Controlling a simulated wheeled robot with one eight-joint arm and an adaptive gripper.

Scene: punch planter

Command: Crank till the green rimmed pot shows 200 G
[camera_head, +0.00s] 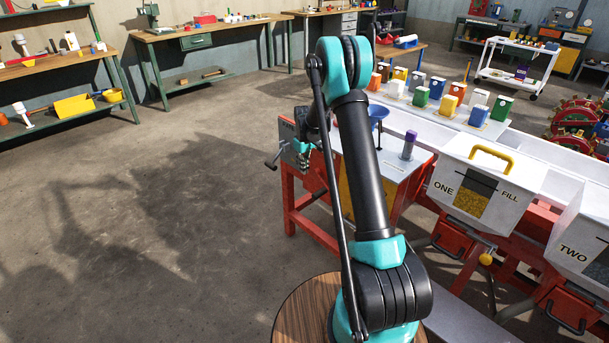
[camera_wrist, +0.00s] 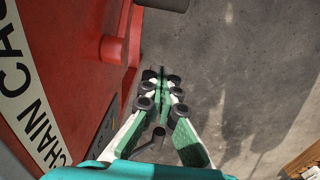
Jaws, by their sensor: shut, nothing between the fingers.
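My gripper (camera_head: 303,152) is beside the left end of the red-framed bench in the head view, partly hidden by my arm. In the wrist view my gripper (camera_wrist: 162,85) has its green-padded fingers together with nothing between the tips. A dark crank handle (camera_head: 271,164) sticks out to the left of the bench end, close to my gripper. A red case (camera_wrist: 75,65) lettered "CHAIN CAS…" fills the left of the wrist view. A dark cylinder (camera_wrist: 165,4) at the top edge may be the crank grip. I cannot make out a green-rimmed pot or a weight reading.
A white hopper marked "ONE FILL" (camera_head: 487,180) and another marked "TWO" (camera_head: 585,240) stand at the right. Several coloured containers are behind. The floor (camera_head: 180,210) at the left is clear.

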